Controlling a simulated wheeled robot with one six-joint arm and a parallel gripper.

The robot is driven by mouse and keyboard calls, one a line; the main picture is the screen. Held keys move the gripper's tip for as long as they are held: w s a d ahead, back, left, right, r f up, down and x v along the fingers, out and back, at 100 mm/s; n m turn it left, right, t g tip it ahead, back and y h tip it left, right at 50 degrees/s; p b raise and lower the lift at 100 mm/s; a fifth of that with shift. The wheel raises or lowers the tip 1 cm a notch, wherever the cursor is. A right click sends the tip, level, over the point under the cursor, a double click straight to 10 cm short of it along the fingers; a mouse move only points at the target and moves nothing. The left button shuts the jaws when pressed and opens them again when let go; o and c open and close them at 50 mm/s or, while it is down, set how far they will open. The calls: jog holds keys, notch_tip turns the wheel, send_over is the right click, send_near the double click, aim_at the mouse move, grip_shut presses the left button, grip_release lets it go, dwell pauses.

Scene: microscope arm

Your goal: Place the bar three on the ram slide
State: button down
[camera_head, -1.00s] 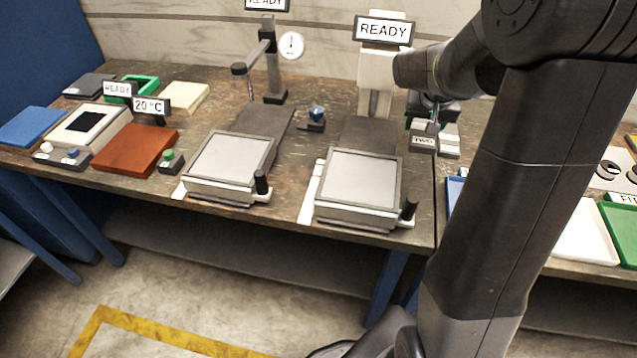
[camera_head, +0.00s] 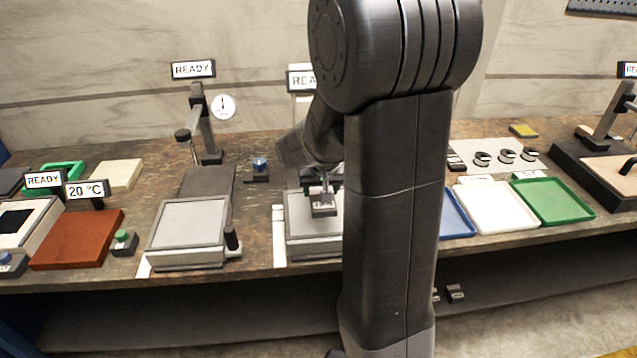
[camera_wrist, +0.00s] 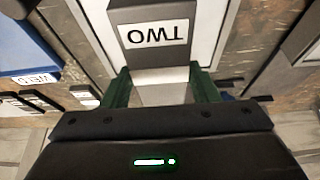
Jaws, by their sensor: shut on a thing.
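My gripper (camera_head: 322,188) is shut on a grey bar (camera_wrist: 160,88) that lies between its green fingers in the wrist view. The bar's white label (camera_wrist: 152,34) reads TWO, upside down in that view; no label reading THREE is legible. In the head view the bar (camera_head: 322,209) is over the pale plate of the right-hand slide (camera_head: 299,226), in front of the right READY press. I cannot tell whether it touches the plate. My arm hides the right part of this slide and most of the press.
A similar slide (camera_head: 187,222) with a black handle stands to the left, before a dial stand (camera_head: 205,130). Right of my arm are a white tray (camera_head: 497,226) and a green tray (camera_head: 552,218). A small dark block (camera_head: 455,292) lies on the lower shelf.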

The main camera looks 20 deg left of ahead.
jog(key=shift+f, duration=2.45)
jog(key=shift+f, duration=0.1)
jog(key=c, duration=0.5)
grip_release()
jog(key=shift+f, duration=0.1)
jog(key=shift+s, duration=0.1)
jog(key=shift+s+r, duration=0.1)
jog(key=shift+r, duration=0.6)
jog(key=v, duration=1.1)
jog(key=shift+d+f, duration=0.1)
jog(key=shift+d, duration=0.05)
